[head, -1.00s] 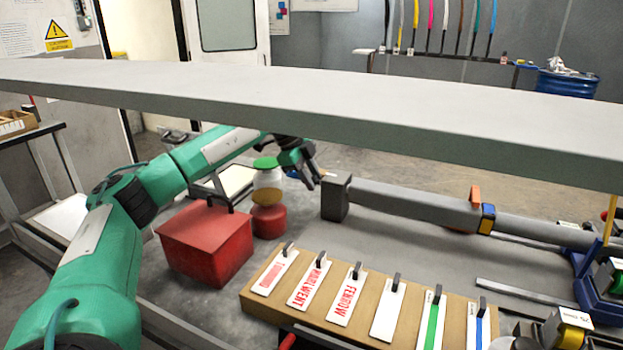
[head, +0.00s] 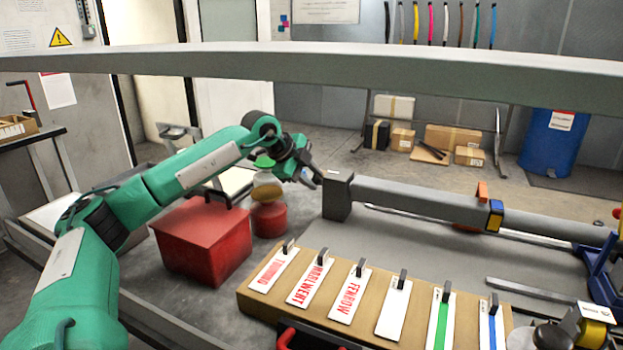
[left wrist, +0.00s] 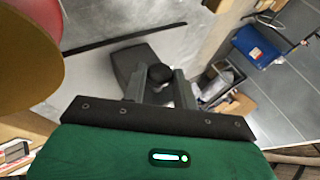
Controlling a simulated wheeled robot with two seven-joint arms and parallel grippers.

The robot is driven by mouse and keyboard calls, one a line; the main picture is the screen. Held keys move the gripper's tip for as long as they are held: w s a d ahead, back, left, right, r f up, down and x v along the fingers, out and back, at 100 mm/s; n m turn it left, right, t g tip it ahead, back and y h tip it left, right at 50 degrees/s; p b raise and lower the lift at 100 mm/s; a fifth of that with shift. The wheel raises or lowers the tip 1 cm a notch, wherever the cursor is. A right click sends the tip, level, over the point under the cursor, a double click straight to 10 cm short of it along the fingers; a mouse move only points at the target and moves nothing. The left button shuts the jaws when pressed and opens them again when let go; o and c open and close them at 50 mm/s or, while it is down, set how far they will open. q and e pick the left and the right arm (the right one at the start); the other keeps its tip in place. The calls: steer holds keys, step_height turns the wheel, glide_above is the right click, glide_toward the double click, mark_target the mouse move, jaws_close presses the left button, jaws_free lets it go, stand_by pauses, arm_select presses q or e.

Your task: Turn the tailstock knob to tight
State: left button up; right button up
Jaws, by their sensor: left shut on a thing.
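The tailstock is the grey upright block (head: 337,198) at the left end of the long grey beam in the head view. It also shows in the left wrist view (left wrist: 128,66), beyond my fingers. My left gripper (head: 316,181) is at the block's left side. In the left wrist view the dark round tailstock knob (left wrist: 160,74) sits between the two fingers of my left gripper (left wrist: 160,88), which is shut on it. In the head view the knob is hidden by the gripper. I cannot read any tight mark. My right gripper is not in view.
A red box (head: 203,240) and stacked round containers (head: 268,220) stand close below my left arm. A board (head: 375,325) with labelled strips lies in front. A long grey bar (head: 400,72) crosses above. The grey surface right of the board's back edge is mostly clear.

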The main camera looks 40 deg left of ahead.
arm_select(q)
steer(key=o, duration=0.9)
steer(key=shift+o, duration=0.2)
steer(key=v, duration=1.3)
steer(key=shift+s+a+r, duration=0.2)
steer(key=shift+s+r, duration=0.05)
steer(key=shift+s, duration=0.05)
